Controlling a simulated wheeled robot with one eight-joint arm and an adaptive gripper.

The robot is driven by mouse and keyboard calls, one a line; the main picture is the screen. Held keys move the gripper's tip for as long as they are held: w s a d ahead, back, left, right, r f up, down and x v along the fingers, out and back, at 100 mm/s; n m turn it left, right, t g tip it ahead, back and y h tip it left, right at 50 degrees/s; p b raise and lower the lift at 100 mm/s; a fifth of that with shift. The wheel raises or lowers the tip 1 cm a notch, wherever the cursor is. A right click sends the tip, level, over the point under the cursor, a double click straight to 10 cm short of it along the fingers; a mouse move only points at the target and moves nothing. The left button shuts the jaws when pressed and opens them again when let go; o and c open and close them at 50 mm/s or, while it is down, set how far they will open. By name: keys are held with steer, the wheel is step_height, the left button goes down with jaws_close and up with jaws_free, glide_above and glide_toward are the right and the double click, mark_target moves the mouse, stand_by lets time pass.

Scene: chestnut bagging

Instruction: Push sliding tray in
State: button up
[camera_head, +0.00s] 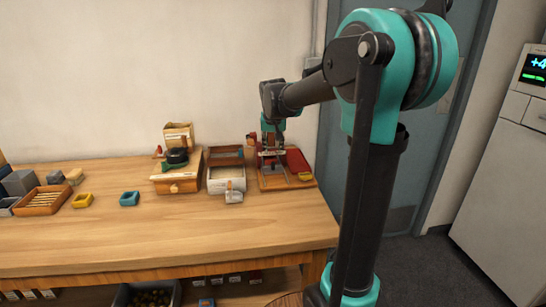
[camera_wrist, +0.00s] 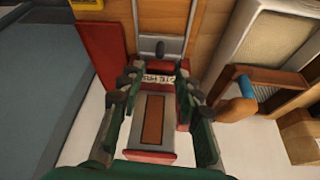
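A press-like device with a wooden base (camera_head: 287,184) stands at the right end of the table, with red parts and grey rails. In the wrist view, two grey rails (camera_wrist: 190,22) run along the wooden base with a dark knob (camera_wrist: 160,48) between them. This looks like the sliding tray's track; I cannot clearly make out the tray itself. My gripper (camera_wrist: 157,76) is over the device, its fingers apart on either side of a grey body with a brown panel (camera_wrist: 152,120) and a white label. I see no firm grip. In the head view my gripper (camera_head: 270,148) is small and partly merged with the device.
A light-coloured bin (camera_head: 215,182) and a wooden box with a green-and-black item (camera_head: 176,186) stand left of the device. The table front is clear.

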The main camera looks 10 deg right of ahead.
steer(key=shift+v, duration=1.5)
